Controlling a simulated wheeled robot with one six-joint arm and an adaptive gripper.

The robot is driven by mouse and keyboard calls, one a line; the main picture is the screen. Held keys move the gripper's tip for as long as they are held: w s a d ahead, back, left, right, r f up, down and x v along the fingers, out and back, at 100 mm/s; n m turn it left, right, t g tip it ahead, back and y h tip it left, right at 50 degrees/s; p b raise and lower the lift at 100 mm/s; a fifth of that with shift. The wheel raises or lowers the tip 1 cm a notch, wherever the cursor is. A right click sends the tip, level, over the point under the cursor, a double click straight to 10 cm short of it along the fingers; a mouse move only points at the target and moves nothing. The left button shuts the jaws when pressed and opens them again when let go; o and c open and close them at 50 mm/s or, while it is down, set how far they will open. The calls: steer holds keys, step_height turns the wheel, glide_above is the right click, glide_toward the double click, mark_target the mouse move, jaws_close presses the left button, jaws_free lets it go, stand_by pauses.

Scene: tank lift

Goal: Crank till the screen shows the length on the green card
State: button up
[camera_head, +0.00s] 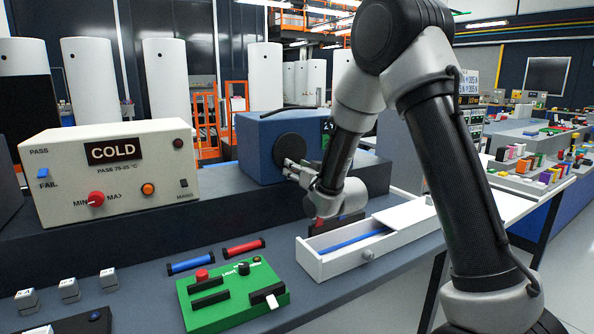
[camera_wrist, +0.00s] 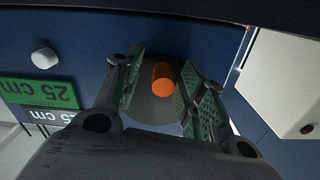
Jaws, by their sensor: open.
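The blue box (camera_head: 257,137) on the dark bench carries a dark round crank disc (camera_head: 291,150). My gripper (camera_head: 290,168) is at the disc. In the wrist view, my open gripper (camera_wrist: 163,90) has a finger on each side of the orange crank knob (camera_wrist: 162,77), with gaps visible beside it. The green card (camera_wrist: 42,93) shows upside down and reads 25 cm. In the head view, my arm partly covers the green card (camera_head: 328,127).
A beige COLD box (camera_head: 110,190) stands left of the blue box. A white drawer unit (camera_head: 330,262) with a blue bar sits in front, below my gripper. A green control board (camera_head: 222,312) and red and blue bars lie at front left. A white knob (camera_wrist: 44,57) is beside the card.

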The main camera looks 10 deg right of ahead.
steer(key=v, duration=0.7)
steer(key=shift+s, duration=0.2)
steer(key=s+d+r+g+h, duration=0.35)
steer(key=s+d+g, duration=0.25)
steer(key=s+d, duration=0.4)
steer(key=s+d+g+h, duration=0.1)
steer(key=s+d+g, duration=0.1)
steer(key=s, duration=1.1)
steer(key=s+d+m+g+h, duration=0.1)
steer(key=s+d+g, duration=0.2)
steer(key=s, duration=1)
steer(key=shift+s+d+g, duration=0.15)
steer(key=shift+s+g, duration=0.15)
steer(key=shift+g, duration=0.7)
